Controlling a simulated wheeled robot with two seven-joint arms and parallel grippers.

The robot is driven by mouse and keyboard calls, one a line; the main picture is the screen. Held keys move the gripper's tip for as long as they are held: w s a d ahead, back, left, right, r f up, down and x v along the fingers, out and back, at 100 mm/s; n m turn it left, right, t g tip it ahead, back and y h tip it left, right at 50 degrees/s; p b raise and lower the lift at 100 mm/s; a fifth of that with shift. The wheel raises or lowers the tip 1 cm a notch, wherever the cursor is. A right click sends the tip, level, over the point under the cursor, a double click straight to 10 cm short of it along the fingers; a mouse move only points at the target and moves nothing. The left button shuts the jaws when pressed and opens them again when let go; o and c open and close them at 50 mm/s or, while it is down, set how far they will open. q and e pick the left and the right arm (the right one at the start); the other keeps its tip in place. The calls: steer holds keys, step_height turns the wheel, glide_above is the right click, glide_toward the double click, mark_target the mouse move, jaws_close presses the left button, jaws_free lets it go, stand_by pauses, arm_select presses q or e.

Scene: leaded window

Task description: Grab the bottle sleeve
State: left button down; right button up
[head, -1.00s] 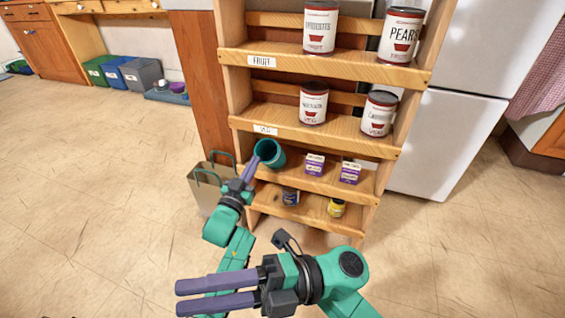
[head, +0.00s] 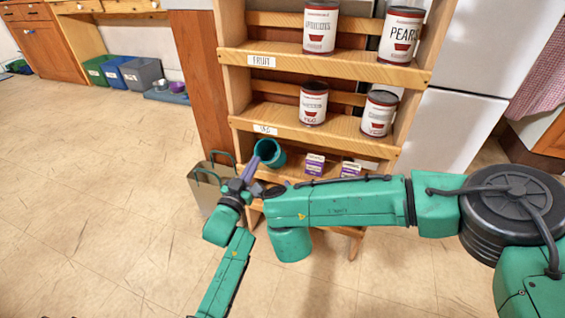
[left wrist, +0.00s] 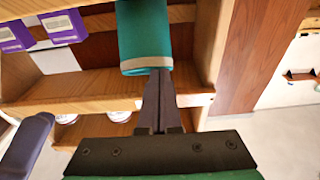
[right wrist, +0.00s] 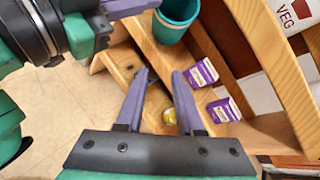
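The bottle sleeve looks to be the teal tube (head: 270,152) with an open mouth and pale rim, at the left end of a lower shelf. It also shows in the left wrist view (left wrist: 145,35) and the right wrist view (right wrist: 172,22). My left gripper (head: 254,162) has its fingers close together at the sleeve's rim, seemingly pinching its wall (left wrist: 160,72). I cannot tell whether the sleeve rests on the shelf. My right gripper (right wrist: 162,75) is open and empty, pointing toward the lower shelves; in the head view my right arm mostly hides it.
The wooden shelf unit (head: 310,125) holds several large cans above. Purple cartons (right wrist: 202,73) stand beside the sleeve, and a yellow-topped jar (right wrist: 170,115) is below. A paper bag (head: 208,195) stands on the floor at left. My right arm crosses before the lower shelves.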

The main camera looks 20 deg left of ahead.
mark_target(275, 143)
steer(key=w+a+r+n+t+y, duration=0.1)
steer(key=w+r+n+t+y, duration=0.1)
steer(key=w+r, duration=0.2)
steer(key=shift+w+r+n, duration=0.2)
steer(key=shift+r+n, duration=0.1)
steer(key=shift+r, duration=0.6)
steer(key=shift+w, duration=0.1)
steer(key=x, duration=1)
steer(key=shift+w+a, duration=0.15)
steer(key=shift+a, duration=0.35)
steer(key=shift+w+f, duration=0.35)
steer(key=shift+w, duration=0.3)
jaws_close()
